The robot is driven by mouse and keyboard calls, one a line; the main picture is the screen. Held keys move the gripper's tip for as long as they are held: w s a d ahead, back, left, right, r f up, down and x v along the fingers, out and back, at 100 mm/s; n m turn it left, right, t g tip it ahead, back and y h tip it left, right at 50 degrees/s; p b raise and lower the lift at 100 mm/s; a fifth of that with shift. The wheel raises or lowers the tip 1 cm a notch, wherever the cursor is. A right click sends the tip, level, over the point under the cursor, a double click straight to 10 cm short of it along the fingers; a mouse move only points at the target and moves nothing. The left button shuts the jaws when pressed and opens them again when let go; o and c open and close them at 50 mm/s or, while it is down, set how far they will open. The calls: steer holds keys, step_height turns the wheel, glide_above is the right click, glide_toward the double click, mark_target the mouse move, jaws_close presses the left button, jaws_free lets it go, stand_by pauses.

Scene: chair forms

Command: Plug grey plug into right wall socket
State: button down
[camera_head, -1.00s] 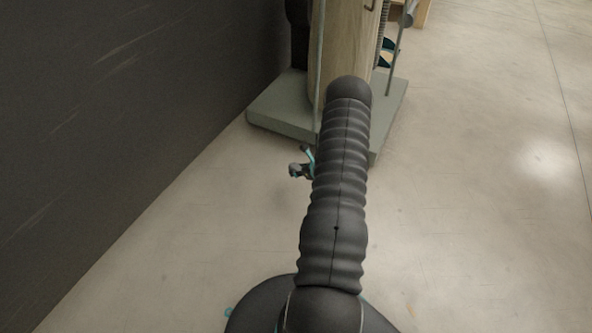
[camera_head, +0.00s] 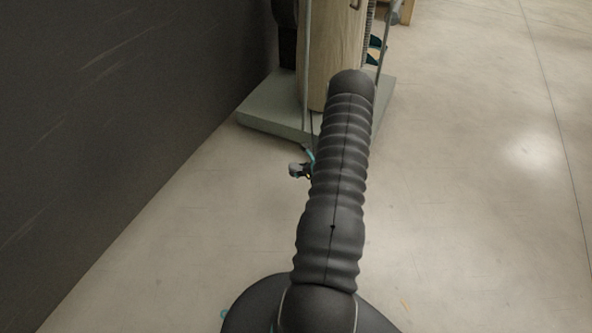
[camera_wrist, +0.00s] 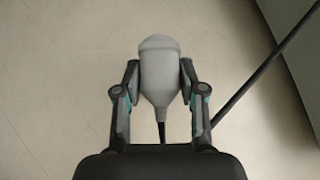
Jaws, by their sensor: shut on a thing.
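The grey plug (camera_wrist: 159,78) is between the two fingers of my gripper (camera_wrist: 159,85) in the wrist view. The fingers are shut on its sides, and its rounded end points away from me. A dark cable (camera_wrist: 161,131) leaves its near end. In the head view, part of my gripper (camera_head: 300,168) shows just left of my dark ribbed arm, over the floor; the arm hides the rest. No wall socket is visible in either view.
A dark wall (camera_head: 120,110) fills the left side. A grey-green base plate (camera_head: 268,118) carries a wooden post (camera_head: 326,50) and a thin upright pole ahead. A dark cable (camera_wrist: 262,68) runs diagonally in the wrist view. The floor at right is clear.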

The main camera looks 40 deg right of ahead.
steer(key=s+d+r+p, duration=0.2)
steer(key=s+d+r, duration=0.2)
steer(key=s, duration=0.6)
steer(key=shift+s+d+r, duration=0.2)
steer(key=shift+s+r, duration=0.15)
steer(key=shift+r, duration=0.3)
stand_by(1.4)
stand_by(0.7)
steer(key=w+a+r+m+h+p, duration=0.1)
steer(key=w+a+r, duration=0.5)
steer(key=a+r, duration=0.3)
steer(key=w+a+r+m+h+p, duration=0.1)
steer(key=w+a+r+m, duration=0.1)
steer(key=w+a+r, duration=0.55)
steer(key=w+a+r+n+y, duration=0.1)
steer(key=a+r, duration=0.4)
steer(key=a, duration=0.4)
steer(key=w+a+r+n+y+p, duration=0.1)
steer(key=w+a+r+n, duration=0.1)
steer(key=a+r, duration=0.4)
steer(key=w+a+r+n+y, duration=0.2)
steer(key=a+r, duration=0.4)
steer(key=a, duration=0.7)
steer(key=shift+p, duration=0.4)
